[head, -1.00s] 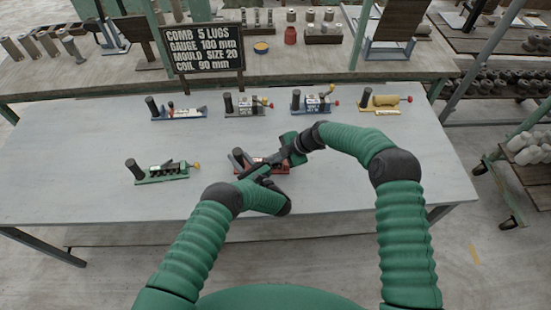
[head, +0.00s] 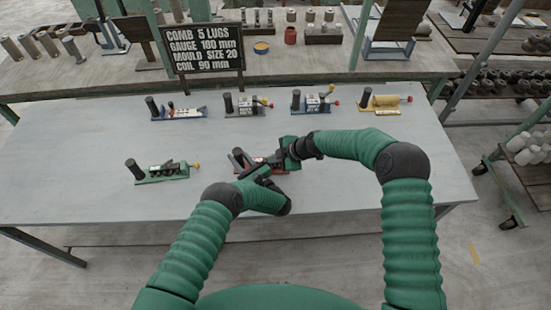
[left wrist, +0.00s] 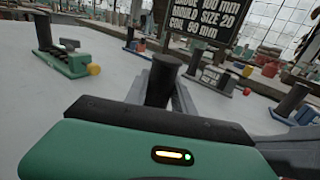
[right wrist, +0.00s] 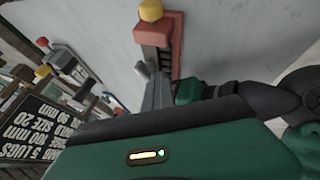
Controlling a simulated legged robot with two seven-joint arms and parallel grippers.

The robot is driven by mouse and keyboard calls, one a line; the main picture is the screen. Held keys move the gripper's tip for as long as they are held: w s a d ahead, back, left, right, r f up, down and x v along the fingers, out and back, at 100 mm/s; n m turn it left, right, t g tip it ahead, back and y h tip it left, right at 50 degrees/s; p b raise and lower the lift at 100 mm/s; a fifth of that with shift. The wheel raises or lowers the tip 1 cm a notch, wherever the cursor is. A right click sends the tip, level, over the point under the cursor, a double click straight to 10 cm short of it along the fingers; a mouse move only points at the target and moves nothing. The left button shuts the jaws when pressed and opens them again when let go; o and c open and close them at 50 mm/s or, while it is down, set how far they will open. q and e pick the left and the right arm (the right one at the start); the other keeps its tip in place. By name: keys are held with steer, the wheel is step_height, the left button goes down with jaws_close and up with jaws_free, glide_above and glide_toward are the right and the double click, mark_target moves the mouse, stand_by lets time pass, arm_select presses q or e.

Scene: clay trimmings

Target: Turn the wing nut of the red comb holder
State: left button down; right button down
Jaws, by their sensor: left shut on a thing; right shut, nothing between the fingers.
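The red comb holder (head: 235,163) lies near the front middle of the table, mostly covered by my grippers in the head view. In the right wrist view its red base (right wrist: 176,35) shows with a yellow knob (right wrist: 151,10) at its end. My left gripper (head: 248,174) is at its left part; in the left wrist view its fingers are shut around a black post (left wrist: 162,80). My right gripper (head: 272,163) is shut and empty over the holder's right part. In the right wrist view a small grey piece (right wrist: 140,68) shows near its fingertips (right wrist: 157,88); I cannot tell whether they touch.
A green comb holder (head: 165,174) stands to the left. Blue (head: 180,114), grey (head: 247,106), another blue (head: 312,103) and yellow (head: 385,103) holders line the back of the table. A sign (head: 204,54) stands behind. The table's right side is clear.

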steer(key=shift+r, duration=0.1)
steer(key=shift+a+m+t+h, duration=0.3)
steer(key=shift+a+m+t, duration=0.2)
steer(key=shift+m, duration=0.3)
steer(key=shift+a, duration=0.15)
stand_by(1.1)
steer(key=shift+d, duration=0.25)
